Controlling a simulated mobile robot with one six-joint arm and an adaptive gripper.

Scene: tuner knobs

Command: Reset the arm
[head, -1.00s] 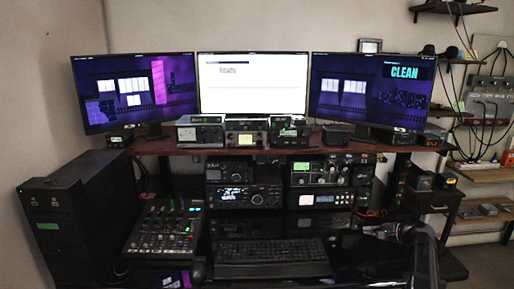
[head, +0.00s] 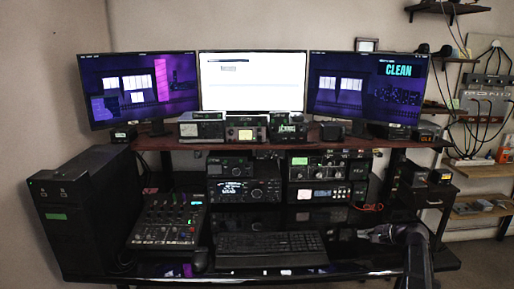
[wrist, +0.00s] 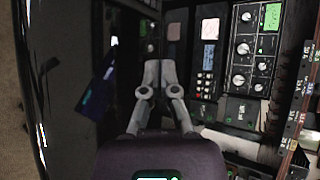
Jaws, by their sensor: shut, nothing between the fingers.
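My gripper (head: 368,234) is low over the right part of the desk, right of the keyboard (head: 270,250). Its fingers point left in the head view. In the wrist view my gripper (wrist: 160,68) has its fingertips together with nothing between them. The radio stack with knobs (head: 328,180) stands behind and left of it, apart from it. Radio faces with knobs and a green screen (wrist: 255,55) show sideways at the upper right of the wrist view.
A mixer (head: 170,221) and a black computer tower (head: 85,210) stand at the left. Three monitors (head: 252,82) stand on the raised shelf (head: 160,143). A small side table (head: 432,198) with boxes is at the right. Some bare desk lies between keyboard and gripper.

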